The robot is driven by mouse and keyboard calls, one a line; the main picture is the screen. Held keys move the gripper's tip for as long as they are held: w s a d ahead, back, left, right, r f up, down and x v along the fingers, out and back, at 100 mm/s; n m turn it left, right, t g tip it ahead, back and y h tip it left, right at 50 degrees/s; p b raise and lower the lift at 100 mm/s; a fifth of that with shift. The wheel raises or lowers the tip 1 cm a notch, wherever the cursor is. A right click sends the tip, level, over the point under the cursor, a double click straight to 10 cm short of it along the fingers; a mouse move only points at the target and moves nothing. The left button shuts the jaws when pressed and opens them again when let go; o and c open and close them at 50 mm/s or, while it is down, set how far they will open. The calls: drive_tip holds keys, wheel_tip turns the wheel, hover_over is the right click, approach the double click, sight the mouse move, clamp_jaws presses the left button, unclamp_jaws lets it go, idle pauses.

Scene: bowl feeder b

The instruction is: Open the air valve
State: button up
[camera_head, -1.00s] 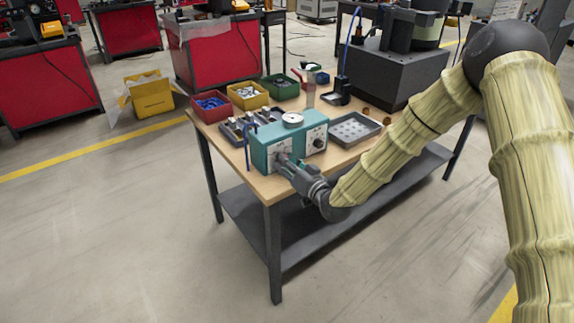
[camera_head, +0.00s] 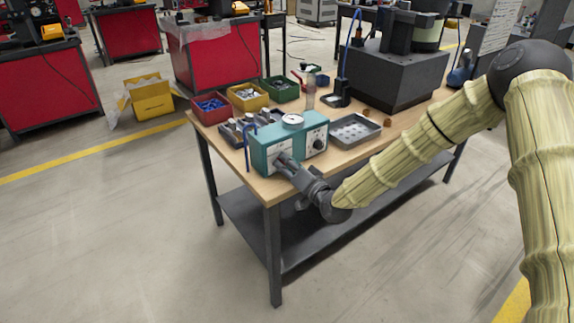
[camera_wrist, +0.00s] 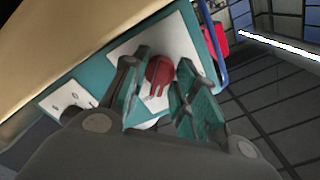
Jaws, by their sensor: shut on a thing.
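The teal control box (camera_head: 262,158) stands at the front edge of the workbench, with a round white gauge (camera_head: 292,120) on top. In the wrist view, the red air valve handle (camera_wrist: 159,72) sits on a white plate on the box face (camera_wrist: 128,45). My gripper (camera_head: 284,160) reaches the box front from the lower right. In the wrist view my gripper (camera_wrist: 160,88) has one finger on each side of the red handle and is shut on it. The fingers and palm partly hide the handle, so I cannot tell its exact angle.
A grey tray (camera_head: 371,137) lies right of the box. Red (camera_head: 203,117), yellow (camera_head: 240,104) and green (camera_head: 281,97) bins stand behind it. A dark feeder base (camera_head: 400,80) fills the bench's far right. The floor in front is clear.

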drive_tip(key=shift+w+d+r, duration=0.1)
drive_tip(key=shift+w+d, duration=0.05)
drive_tip(key=o, duration=0.7)
drive_tip(key=v, duration=1.2)
